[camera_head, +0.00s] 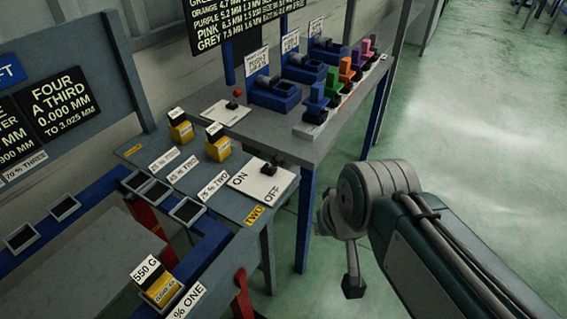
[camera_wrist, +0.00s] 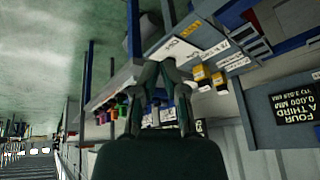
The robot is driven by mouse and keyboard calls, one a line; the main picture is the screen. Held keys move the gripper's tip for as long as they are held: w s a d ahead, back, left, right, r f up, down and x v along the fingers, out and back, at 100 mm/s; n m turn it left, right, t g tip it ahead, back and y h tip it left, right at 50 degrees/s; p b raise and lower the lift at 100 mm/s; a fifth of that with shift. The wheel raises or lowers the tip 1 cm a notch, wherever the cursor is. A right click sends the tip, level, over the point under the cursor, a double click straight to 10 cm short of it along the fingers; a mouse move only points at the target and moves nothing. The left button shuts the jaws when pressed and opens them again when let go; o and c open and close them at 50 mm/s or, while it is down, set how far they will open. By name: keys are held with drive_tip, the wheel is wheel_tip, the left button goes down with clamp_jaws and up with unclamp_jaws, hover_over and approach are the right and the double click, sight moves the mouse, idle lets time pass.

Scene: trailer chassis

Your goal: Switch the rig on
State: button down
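A white switch plate (camera_head: 255,186) marked ON and OFF lies on the grey bench near its right corner. A small black lever (camera_head: 268,168) stands at the plate's back edge; I cannot tell which way it leans. The plate also shows in the wrist view (camera_wrist: 178,46), partly behind a finger, with its lever not clear. In the head view my arm is right of the bench, and the fingers are not clearly seen there.
Yellow weights (camera_head: 218,147) and percent labels stand beside the plate. A second white plate with a red knob (camera_head: 238,92) lies on the table behind. Blue holders (camera_head: 273,92) and coloured pieces (camera_head: 346,70) line that table. Open green floor (camera_head: 460,130) is at right.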

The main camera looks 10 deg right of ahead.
drive_tip(key=w+f+m+g+y, duration=0.1)
drive_tip(key=w+f+m+y, duration=0.3)
drive_tip(key=w+m, duration=0.25)
drive_tip(key=w+f+m+g+y, duration=0.1)
drive_tip(key=w+f+m+y, duration=0.3)
drive_tip(key=w+m, duration=0.25)
drive_tip(key=w+d+f+m+t+y, duration=0.2)
drive_tip(key=w+d+f+m+t, duration=0.5)
drive_tip(key=w+d+f+m, duration=0.3)
drive_tip(key=w+d+m, duration=0.2)
drive_tip(key=m, duration=0.1)
drive_tip(key=shift+t, duration=0.3)
approach(275, 163)
drive_tip(key=w+a+f, duration=0.2)
drive_tip(key=w, duration=0.1)
drive_tip(key=w+a+f, duration=0.1)
drive_tip(key=w+f, duration=0.1)
drive_tip(key=shift+w+a+r, duration=0.15)
drive_tip(key=shift+w+a, duration=0.05)
